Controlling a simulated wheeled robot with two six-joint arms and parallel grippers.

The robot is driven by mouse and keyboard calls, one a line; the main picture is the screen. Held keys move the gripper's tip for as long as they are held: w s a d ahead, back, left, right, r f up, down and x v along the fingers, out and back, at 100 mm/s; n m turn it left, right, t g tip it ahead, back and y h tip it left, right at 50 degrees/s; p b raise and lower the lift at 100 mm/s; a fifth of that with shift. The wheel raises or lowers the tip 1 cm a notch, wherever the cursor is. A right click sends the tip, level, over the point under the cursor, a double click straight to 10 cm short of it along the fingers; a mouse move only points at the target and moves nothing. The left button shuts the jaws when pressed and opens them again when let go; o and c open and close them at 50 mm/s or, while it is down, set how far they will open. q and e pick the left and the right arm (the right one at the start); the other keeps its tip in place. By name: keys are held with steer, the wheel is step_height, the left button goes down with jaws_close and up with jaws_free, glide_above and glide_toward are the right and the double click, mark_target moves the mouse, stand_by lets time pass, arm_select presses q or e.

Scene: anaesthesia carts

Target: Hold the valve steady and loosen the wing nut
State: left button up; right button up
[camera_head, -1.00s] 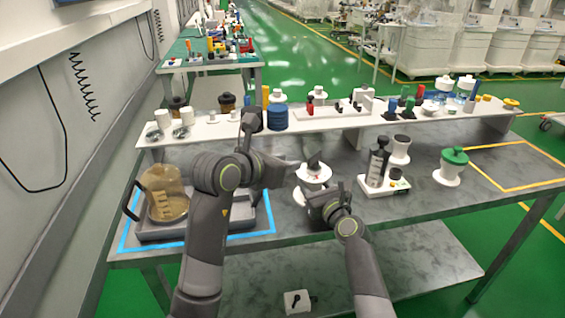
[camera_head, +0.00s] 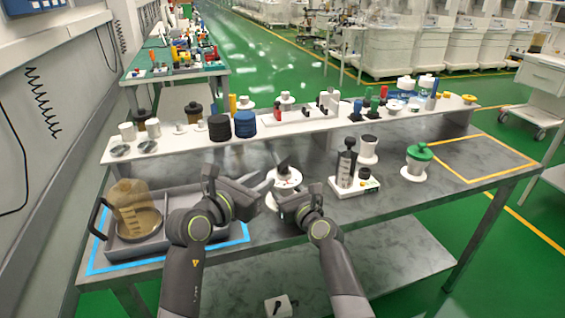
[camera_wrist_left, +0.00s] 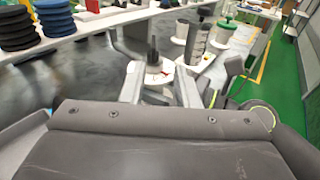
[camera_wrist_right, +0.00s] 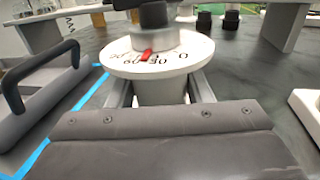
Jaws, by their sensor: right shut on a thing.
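The valve (camera_head: 287,181) is a white, upright dial on a white stem, with a red pointer. It stands on the grey table in front of the shelf; its numbered dial (camera_wrist_right: 190,53) shows in the right wrist view. A dark wing nut (camera_head: 283,163) sits on top and shows partly in the right wrist view (camera_wrist_right: 153,14), cut by the frame edge. My right gripper (camera_head: 287,202) is shut on the white stem (camera_wrist_right: 160,91) below the dial. My left gripper (camera_wrist_left: 157,82) is open, with its fingers pointing at the valve from the left; I see nothing held in it.
A grey tray (camera_head: 165,240) with an amber-filled jug (camera_head: 135,212) is at the left. A white block with a dark cylinder (camera_head: 346,168) and a green-topped part (camera_head: 417,160) stand to the right. The white shelf (camera_head: 300,122) runs behind with many parts.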

mark_target(278, 167)
arm_select(q)
steer(key=shift+n+t, duration=0.3)
steer(key=shift+t, duration=0.3)
steer(key=x, duration=0.7)
steer(key=f+x, duration=0.1)
steer(key=x, duration=0.3)
steer(key=shift+w, duration=0.45)
jaws_close()
